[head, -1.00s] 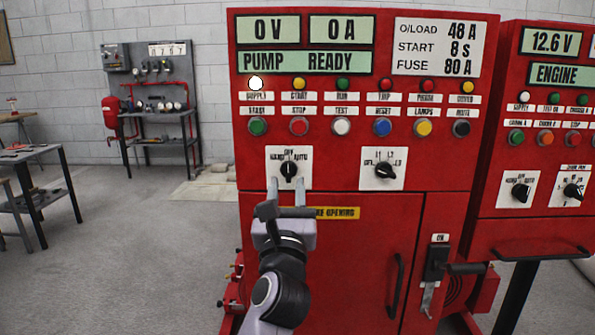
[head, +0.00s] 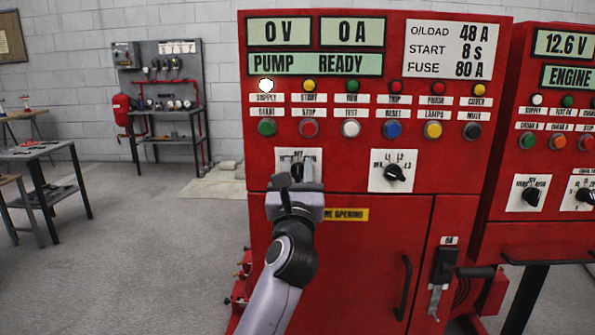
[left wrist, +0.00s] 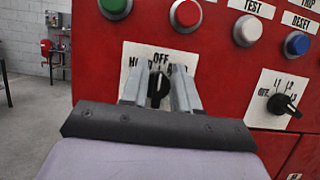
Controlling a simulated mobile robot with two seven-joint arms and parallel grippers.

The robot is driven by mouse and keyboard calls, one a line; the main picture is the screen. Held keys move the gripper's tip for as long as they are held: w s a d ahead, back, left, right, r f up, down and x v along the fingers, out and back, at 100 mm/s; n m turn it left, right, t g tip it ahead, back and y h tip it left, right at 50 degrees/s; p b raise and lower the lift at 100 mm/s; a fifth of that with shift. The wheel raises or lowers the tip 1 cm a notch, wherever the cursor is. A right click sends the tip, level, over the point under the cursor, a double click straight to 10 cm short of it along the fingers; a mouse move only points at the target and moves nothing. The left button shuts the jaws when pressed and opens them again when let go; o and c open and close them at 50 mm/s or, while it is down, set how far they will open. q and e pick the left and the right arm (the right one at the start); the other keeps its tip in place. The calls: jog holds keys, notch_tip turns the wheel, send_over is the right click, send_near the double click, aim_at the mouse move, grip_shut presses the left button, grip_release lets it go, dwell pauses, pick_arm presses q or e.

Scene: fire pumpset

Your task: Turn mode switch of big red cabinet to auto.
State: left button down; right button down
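The big red cabinet (head: 340,215) stands ahead, its display reading PUMP READY. Its mode switch (left wrist: 158,84) is a black knob on a white plate marked HAND, OFF and AUTO, and its pointer looks about upright, toward OFF. My left gripper (head: 297,172) is in front of the plate, with one finger on each side of the knob. In the left wrist view the open fingers (left wrist: 160,92) straddle the knob; I cannot tell whether they touch it. In the head view the gripper partly hides the plate and knob. My right gripper is not in view.
A second selector switch (head: 394,172) sits right of the mode switch, with a row of coloured push buttons (head: 352,128) above. Another red cabinet (head: 540,160) stands at the right. Open floor (head: 150,250) lies at the left.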

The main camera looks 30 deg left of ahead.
pick_arm(q)
jog(key=shift+r+m+h+p, duration=0.25)
jog(key=shift+m+h+p, duration=0.25)
jog(key=shift+m+p, duration=0.95)
jog(key=m+h+p, duration=0.1)
jog(key=m+p, duration=0.1)
jog(key=p, duration=0.1)
jog(key=m+h+p, duration=0.1)
jog(key=m+p, duration=0.1)
jog(key=m+t+h+p, duration=0.1)
jog(key=m+p, duration=0.1)
jog(key=p, duration=0.1)
jog(key=shift+w+d+f+h+p, duration=0.1)
jog(key=shift+w+d+h+p, duration=0.05)
jog(key=shift+d+h+p, duration=0.15)
jog(key=shift+f+m+h+p, duration=0.25)
jog(key=shift+m+p, duration=0.25)
jog(key=shift+m, duration=0.35)
jog(key=shift+f+m+h, duration=0.15)
jog(key=shift+m+h, duration=0.4)
jog(key=shift+m, duration=0.45)
jog(key=c, duration=1.2)
grip_release()
jog(key=v, duration=0.7)
